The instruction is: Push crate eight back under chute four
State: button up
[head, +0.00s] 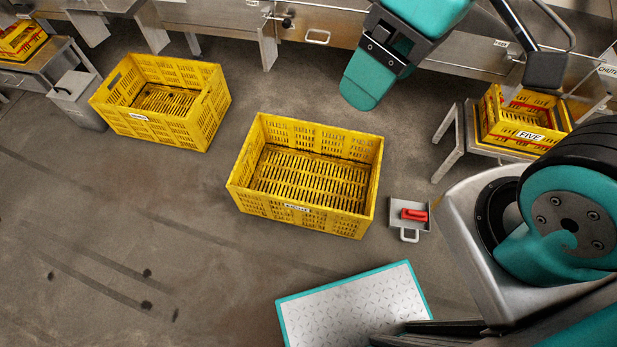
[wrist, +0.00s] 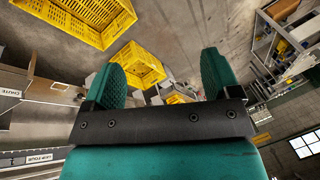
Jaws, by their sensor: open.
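Crate eight (head: 300,212) is a yellow slatted crate on the floor in the middle of the head view. It is upright, looks empty, and stands apart from the steel machine; its small label seems to read EIGHT. A small label (head: 501,43) on the machine is too small to read surely. In the wrist view a label (wrist: 40,158) at the lower left seems to end in FOUR. My gripper (head: 362,88) is up beyond the crate's far side, touching nothing. Its two teal fingers (wrist: 160,78) stand apart and empty in the wrist view.
Another yellow crate (head: 150,128) stands on the floor to the left. Crate five (head: 525,142) sits on a steel stand at right. A dustpan with a red-handled brush (head: 410,217) lies just right of crate eight. A teal-edged plate (head: 355,310) is in front. The left foreground floor is clear.

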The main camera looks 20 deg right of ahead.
aim_at(249, 172)
jog(key=u, duration=2.15)
jog(key=i, duration=1.25)
jog(key=z, duration=2.7)
